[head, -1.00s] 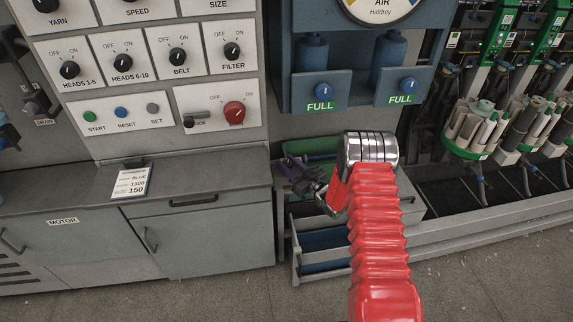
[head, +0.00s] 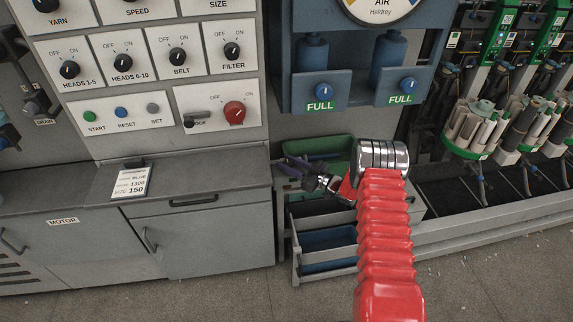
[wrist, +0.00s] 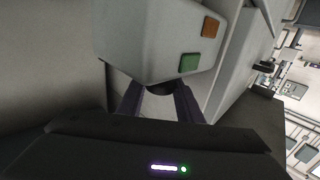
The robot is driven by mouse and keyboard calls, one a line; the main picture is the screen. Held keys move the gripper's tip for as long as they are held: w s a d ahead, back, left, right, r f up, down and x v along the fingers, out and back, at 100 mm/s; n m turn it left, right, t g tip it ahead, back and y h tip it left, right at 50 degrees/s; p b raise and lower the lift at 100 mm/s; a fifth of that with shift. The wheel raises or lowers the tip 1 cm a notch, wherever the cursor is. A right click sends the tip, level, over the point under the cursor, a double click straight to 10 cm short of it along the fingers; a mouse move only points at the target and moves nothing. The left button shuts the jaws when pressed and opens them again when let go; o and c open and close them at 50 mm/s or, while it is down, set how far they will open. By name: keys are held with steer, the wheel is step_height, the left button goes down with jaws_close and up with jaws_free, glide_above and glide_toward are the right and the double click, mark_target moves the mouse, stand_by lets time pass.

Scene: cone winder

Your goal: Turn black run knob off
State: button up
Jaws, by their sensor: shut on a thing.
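In the wrist view, the two dark purple fingers of my gripper (wrist: 158,96) reach up to the underside of a light grey box. A dark, rounded knob (wrist: 158,88) sits between the fingertips, and my gripper is shut on it. The box hides its upper part, so I cannot read its pointer or any label. In the head view, my gripper (head: 286,166) is beside the right end of the counter, in front of a green bin. The held knob cannot be made out there.
The grey box (wrist: 160,40) carries a green square (wrist: 189,63) and an orange square (wrist: 210,27). In the head view, a control panel with a red knob (head: 234,113) stands up left, above the grey counter (head: 215,176). A green bin (head: 335,150) lies behind my gripper.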

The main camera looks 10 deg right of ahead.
steer(key=o, duration=1)
steer(key=shift+d, duration=0.1)
steer(key=v, duration=1.3)
steer(key=shift+s+d, duration=0.2)
steer(key=shift+s, duration=0.1)
